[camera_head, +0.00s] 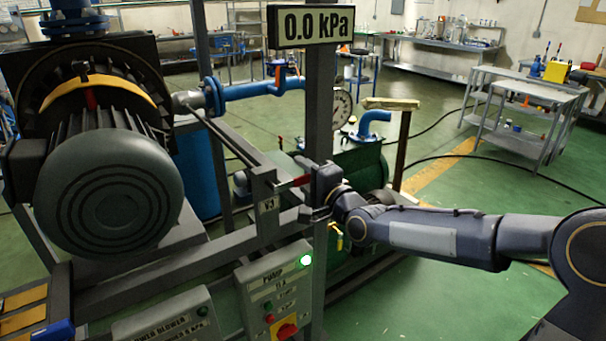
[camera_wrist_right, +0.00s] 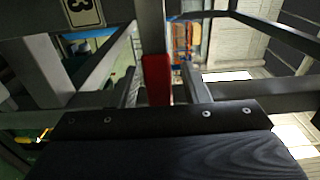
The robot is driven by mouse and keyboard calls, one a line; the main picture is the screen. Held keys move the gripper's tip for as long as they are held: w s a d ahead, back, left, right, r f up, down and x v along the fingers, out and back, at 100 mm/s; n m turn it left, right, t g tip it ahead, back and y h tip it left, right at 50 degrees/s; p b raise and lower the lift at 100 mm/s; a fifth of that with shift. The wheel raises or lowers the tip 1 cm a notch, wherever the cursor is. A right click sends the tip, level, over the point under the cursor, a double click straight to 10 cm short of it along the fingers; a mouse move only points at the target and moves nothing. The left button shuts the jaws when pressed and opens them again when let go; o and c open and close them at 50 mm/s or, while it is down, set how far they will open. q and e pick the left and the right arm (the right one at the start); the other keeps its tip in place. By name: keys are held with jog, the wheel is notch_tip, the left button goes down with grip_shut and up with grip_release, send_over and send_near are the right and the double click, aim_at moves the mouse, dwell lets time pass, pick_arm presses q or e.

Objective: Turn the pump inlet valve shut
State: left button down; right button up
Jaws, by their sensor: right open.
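A red valve handle (camera_head: 293,182) shows in the head view beside the grey post, above a small tag reading V3 (camera_head: 268,206). I take it for the pump inlet valve's handle; its valve body is hidden. My right gripper (camera_head: 310,197) is at the handle, reaching in from the right. In the right wrist view the red handle (camera_wrist_right: 157,78) stands between the two spread fingers of the right gripper (camera_wrist_right: 161,88), with a gap visible on the right side. The right gripper is open. My left gripper is not in view.
A pump control box (camera_head: 275,290) with a lit green lamp is below the valve. A display (camera_head: 311,26) reading 0.0 kPa is on the post. A large motor (camera_head: 108,190) fills the left. Frame bars surround the gripper. Open green floor lies to the right.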

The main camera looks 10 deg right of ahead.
jog(key=shift+w, duration=0.1)
grip_shut()
